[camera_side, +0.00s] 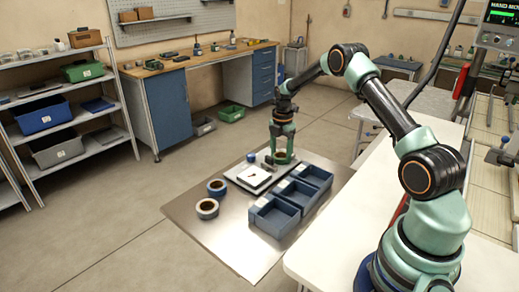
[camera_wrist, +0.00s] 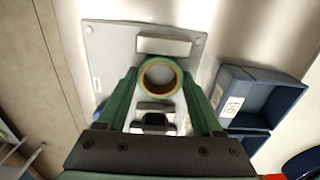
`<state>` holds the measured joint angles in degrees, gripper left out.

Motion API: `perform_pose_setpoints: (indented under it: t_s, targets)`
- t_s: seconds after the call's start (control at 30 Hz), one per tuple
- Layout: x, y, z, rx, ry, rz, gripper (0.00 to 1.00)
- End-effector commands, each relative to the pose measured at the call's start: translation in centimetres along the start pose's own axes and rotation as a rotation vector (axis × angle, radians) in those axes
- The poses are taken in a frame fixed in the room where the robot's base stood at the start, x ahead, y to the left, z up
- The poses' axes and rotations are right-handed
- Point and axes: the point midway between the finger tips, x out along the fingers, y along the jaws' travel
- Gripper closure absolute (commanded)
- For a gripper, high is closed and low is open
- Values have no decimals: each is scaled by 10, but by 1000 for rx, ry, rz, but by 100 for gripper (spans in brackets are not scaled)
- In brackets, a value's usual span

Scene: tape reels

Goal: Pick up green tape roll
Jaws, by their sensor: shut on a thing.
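The green tape roll (camera_wrist: 161,60), a ring with a brown core, sits between the two green fingers of my gripper (camera_wrist: 160,78) in the wrist view. The fingers touch it on its left and right sides. In the side view my gripper (camera_side: 281,153) points down at the far part of the metal sheet, and the roll shows small and partly covered at its tips. I cannot tell whether the roll is clear of the surface below it.
A pale plate (camera_wrist: 112,50) lies under the roll in the wrist view, with a light block (camera_wrist: 164,45) on it. Blue bins (camera_side: 273,217) stand in a row on the metal sheet (camera_side: 185,212).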

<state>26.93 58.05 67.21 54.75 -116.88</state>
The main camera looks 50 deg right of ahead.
Motion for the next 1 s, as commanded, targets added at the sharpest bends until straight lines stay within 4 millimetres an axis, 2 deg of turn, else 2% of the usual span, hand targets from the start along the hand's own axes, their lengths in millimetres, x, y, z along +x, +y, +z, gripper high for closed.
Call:
perform_pose_setpoints:
  t_s: [0.17, 0.37, 0.8, 1.0]
  targets:
    - [-7, 0, 0, 0, -1, 2, 94]
    - [-33, 1, 0, 0, -2, 4, 94]
    - [-149, 1, 0, 0, -3, 5, 94]
    - [-183, 1, 0, 0, -2, 3, 94]
